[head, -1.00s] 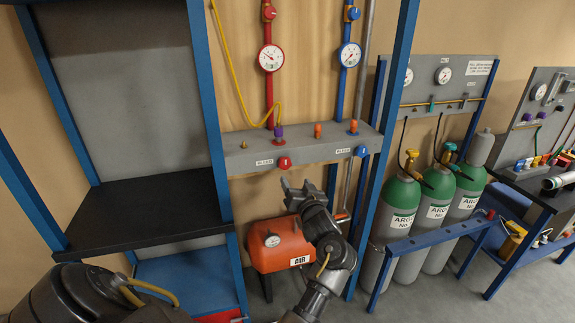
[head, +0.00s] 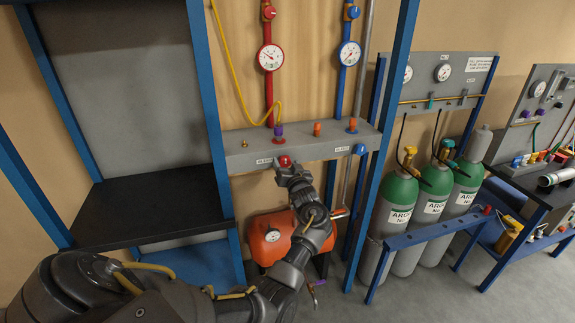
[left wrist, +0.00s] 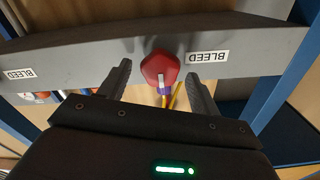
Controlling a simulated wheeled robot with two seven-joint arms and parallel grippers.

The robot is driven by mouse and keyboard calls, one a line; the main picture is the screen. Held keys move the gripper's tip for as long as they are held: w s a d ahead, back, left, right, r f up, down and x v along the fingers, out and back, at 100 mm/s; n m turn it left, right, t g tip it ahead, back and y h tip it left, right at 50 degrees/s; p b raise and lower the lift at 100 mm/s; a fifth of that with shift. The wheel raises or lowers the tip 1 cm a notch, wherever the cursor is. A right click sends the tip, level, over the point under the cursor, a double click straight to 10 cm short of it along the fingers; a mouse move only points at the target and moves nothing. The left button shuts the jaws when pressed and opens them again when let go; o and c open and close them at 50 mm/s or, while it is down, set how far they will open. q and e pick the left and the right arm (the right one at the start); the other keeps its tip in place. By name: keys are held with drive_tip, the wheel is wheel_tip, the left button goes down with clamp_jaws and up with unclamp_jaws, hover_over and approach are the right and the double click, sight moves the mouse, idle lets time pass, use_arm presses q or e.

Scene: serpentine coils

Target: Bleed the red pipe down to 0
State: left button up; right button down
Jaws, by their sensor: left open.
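The red pipe (head: 268,95) runs down the wooden panel to a grey ledge. A round white gauge with a red rim (head: 270,57) sits on it; its reading is too small to tell. The red bleed knob (head: 284,160) is on the ledge's front face, beside a BLEED label, and also shows in the left wrist view (left wrist: 160,67) with a white mark. My left gripper (head: 289,172) is open just in front of the red knob; the knob appears between its fingers in the wrist view. Whether they touch it is unclear. My right gripper is not in view.
A blue pipe (head: 343,90) with its own gauge (head: 349,54) and a blue bleed knob (head: 360,149) stands to the right. An orange air tank (head: 268,238) is below the ledge, partly behind my arm. Blue posts (head: 394,80) and green-topped cylinders (head: 401,190) are farther right.

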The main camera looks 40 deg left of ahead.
use_arm(q)
drive_tip(key=c, duration=1)
drive_tip(key=shift+o, duration=0.2)
drive_tip(key=shift+f, duration=0.1)
